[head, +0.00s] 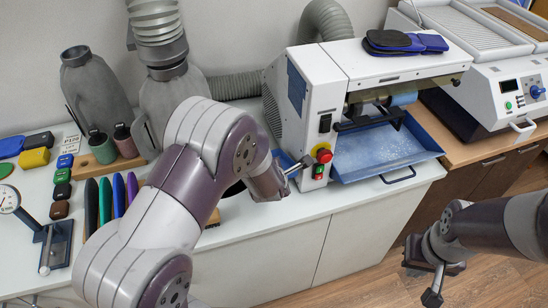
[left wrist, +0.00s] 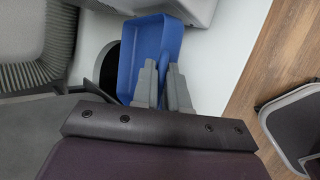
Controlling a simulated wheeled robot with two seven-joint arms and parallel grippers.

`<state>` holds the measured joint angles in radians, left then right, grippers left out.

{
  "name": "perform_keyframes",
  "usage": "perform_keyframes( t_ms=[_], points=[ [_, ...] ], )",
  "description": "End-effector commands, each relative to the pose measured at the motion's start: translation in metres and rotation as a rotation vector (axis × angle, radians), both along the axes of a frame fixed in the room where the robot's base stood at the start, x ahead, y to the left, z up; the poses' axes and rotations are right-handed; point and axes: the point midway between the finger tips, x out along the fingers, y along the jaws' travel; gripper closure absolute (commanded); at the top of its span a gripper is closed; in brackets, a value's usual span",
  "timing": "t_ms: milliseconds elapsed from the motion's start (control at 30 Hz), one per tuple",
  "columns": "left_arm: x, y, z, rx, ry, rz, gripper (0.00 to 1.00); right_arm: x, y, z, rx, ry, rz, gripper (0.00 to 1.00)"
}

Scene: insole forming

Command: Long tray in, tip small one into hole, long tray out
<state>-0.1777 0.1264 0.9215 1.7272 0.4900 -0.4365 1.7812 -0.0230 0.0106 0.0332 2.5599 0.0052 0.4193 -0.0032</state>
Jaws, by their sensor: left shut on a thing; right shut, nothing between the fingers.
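The long blue tray (head: 372,166) lies under the roller of the white machine, its front handle toward me, with pale dust on its floor. The small blue tray (left wrist: 147,45) shows in the left wrist view. In the head view my left arm hides most of the hole and the small tray. My right gripper (head: 432,290) is shut and empty, low at the right, apart from the long tray.
The white grinding machine (head: 313,85) has red and green buttons near my left wrist. Its top carries dark insoles (head: 400,42). A second machine (head: 490,75) is at the right. The floor in front is open.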

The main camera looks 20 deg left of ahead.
Motion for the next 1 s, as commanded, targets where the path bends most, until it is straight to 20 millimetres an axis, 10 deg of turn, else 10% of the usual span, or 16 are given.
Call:
perform_keyframes(
  t_ms=[500, 1000],
  points=[
    [-0.044, -0.032, -0.065, 0.176, -0.213, -0.001, 1.00, 0.000, 0.000, -0.072, 0.000, 0.001, 0.000, 1.00],
    [-0.052, -0.036, -0.068, 0.204, -0.248, 0.002, 1.00, 0.000, 0.000, -0.080, 0.000, 0.000, 0.000, 1.00]
  ],
)
